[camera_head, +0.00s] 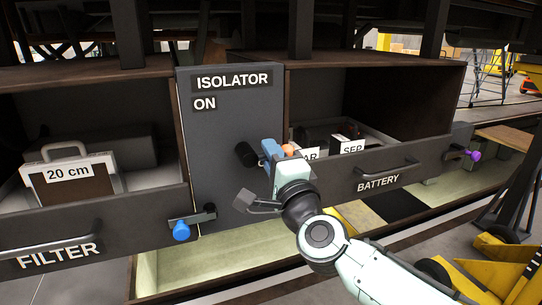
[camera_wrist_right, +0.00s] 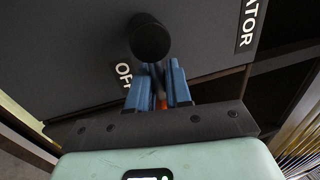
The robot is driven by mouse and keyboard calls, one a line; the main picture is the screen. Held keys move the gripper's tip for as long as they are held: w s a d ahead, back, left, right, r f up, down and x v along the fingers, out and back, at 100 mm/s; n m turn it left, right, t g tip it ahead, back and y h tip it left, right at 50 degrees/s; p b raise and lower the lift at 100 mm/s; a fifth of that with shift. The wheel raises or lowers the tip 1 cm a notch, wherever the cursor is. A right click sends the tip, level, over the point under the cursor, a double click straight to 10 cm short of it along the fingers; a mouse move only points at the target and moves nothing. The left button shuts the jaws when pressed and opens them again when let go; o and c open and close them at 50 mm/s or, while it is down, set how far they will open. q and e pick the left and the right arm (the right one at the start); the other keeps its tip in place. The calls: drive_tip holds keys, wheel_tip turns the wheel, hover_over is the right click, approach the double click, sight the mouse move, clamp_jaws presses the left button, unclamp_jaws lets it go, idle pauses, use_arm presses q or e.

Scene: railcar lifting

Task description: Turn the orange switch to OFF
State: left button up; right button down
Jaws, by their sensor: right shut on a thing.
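The dark grey isolator panel (camera_head: 225,110) stands between two bays and bears the words ISOLATOR and ON. My right gripper (camera_head: 270,150) is at the panel's lower right, its blue fingers shut on the orange switch (camera_head: 288,149). In the right wrist view a little orange of the switch (camera_wrist_right: 161,104) shows between the fingers (camera_wrist_right: 160,88); the rest of it is hidden. A black round knob (camera_wrist_right: 150,40) sits just beyond the fingertips. Part of the OFF label (camera_wrist_right: 123,73) shows beside the fingers. My left gripper is not in view.
The FILTER drawer (camera_head: 90,235) with a blue knob (camera_head: 181,231) is at left and holds a case marked 20 cm (camera_head: 70,185). The BATTERY drawer (camera_head: 400,165) with a purple knob (camera_head: 475,155) is at right, close to my right arm. Yellow equipment (camera_head: 500,270) stands at lower right.

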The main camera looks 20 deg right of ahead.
idle(0.3)
drive_tip(key=c, duration=1.2)
unclamp_jaws()
drive_tip(key=shift+c, duration=0.2)
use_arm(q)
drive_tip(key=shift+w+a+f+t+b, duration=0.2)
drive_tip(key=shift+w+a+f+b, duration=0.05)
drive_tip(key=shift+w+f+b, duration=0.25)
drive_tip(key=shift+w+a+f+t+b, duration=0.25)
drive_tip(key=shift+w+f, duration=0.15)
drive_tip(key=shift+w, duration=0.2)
use_arm(e)
drive_tip(key=s+f, duration=0.2)
drive_tip(key=s, duration=1.1)
drive_tip(key=shift+d+f, duration=0.2)
drive_tip(key=shift+f, duration=0.15)
